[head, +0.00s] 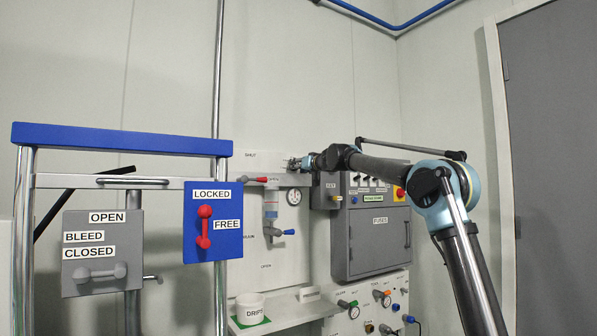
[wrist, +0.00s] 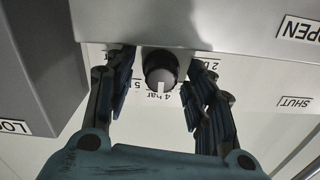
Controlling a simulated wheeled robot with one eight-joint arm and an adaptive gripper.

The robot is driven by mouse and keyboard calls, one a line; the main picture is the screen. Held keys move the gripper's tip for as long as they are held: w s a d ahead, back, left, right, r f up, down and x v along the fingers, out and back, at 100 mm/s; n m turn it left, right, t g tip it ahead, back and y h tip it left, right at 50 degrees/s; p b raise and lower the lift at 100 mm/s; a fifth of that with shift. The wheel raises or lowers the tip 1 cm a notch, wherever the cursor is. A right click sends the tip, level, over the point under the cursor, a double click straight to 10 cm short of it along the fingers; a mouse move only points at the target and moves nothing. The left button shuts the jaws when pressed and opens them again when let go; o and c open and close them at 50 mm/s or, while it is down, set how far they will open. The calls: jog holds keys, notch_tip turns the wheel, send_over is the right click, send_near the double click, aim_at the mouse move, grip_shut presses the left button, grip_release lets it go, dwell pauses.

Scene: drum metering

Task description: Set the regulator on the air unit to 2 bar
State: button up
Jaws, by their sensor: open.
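The regulator knob (wrist: 160,72) is dark and round with a pale mark on its face. In the wrist view the mark points down, towards the printed "4 bar" label; a "5" mark is to its left and a "2" to its right. My gripper (wrist: 158,80) is open, with one finger on each side of the knob; gaps show, so it is not gripped. In the head view my gripper (head: 300,162) is at the top of the air unit's white panel (head: 250,255) and hides the knob. A round gauge (head: 293,197) is below it.
A grey fuse cabinet (head: 378,240) stands just right of the panel, under my arm. A red-handled valve (head: 262,180) is left of my gripper. A blue-topped frame (head: 120,138) with BLEED and LOCKED/FREE levers is at the left. A shelf (head: 290,314) with a drip cup is below.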

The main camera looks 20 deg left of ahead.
jog(key=shift+w+a, duration=0.1)
jog(key=c, duration=1.1)
jog(key=shift+o, duration=0.2)
jog(key=shift+n, duration=2.3)
jog(key=o, duration=1.1)
jog(key=shift+w, duration=0.1)
jog(key=shift+c, duration=0.2)
jog(key=v, duration=1.2)
jog(key=shift+f, duration=0.1)
